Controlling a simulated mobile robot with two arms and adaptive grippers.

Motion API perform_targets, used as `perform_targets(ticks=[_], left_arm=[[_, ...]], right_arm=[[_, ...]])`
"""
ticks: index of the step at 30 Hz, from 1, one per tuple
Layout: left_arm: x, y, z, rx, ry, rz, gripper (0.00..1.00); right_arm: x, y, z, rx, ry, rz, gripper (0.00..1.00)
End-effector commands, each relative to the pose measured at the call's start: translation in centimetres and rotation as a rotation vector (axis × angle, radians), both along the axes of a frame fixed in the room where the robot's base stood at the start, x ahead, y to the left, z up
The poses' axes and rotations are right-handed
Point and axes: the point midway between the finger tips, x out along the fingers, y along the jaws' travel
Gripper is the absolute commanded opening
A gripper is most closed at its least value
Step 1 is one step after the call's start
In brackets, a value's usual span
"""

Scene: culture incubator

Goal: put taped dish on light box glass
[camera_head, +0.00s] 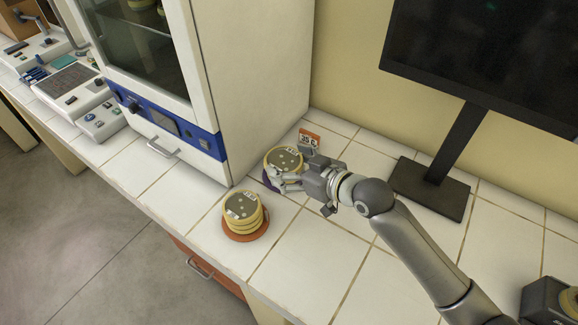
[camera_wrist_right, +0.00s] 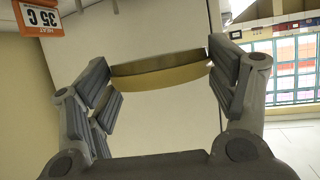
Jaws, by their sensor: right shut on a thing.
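My right gripper (camera_head: 287,179) is shut on a round dish (camera_head: 284,158) with a yellow rim and a grey top with pale spots. The dish is beside the incubator, over a purple base (camera_head: 270,182) that is mostly hidden. I cannot tell whether it touches what is below. In the right wrist view the fingers (camera_wrist_right: 162,82) grip the yellow edge of this dish (camera_wrist_right: 160,75). No tape can be made out on it. A light box glass cannot be made out in either view. My left gripper is not in view.
A stack of yellow-rimmed dishes (camera_head: 243,209) stands on an orange-brown base (camera_head: 245,236) near the counter's front edge. A white incubator (camera_head: 250,80) is at left. An orange 35 C sign (camera_head: 309,139) stands behind the dish. A monitor (camera_head: 490,60) is at right. Tiles in front are clear.

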Motion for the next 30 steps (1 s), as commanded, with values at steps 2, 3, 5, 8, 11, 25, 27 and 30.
perform_targets(ticks=[2,3,5,8,11,25,27,30], left_arm=[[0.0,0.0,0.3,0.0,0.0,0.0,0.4],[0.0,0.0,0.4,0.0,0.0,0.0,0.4],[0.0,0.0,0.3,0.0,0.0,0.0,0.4],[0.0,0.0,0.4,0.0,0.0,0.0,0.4],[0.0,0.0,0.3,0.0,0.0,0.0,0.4],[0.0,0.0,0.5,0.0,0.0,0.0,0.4],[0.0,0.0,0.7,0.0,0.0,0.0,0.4],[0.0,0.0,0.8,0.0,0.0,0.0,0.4]], right_arm=[[1.5,0.1,-0.4,0.0,-0.001,-0.002,0.51],[2.1,0.1,-0.7,0.001,-0.002,-0.002,0.51],[2.8,0.2,-1.8,0.0,0.001,0.0,0.51],[3.9,0.2,-3.2,0.0,0.001,-0.001,0.51],[4.8,0.3,-4.3,0.001,-0.001,0.0,0.51],[6.8,0.4,-7.8,0.0,0.003,-0.001,0.51],[6.7,0.4,-8.6,-0.001,0.001,0.0,0.51],[6.8,0.3,-9.1,0.001,-0.002,-0.001,0.51]])
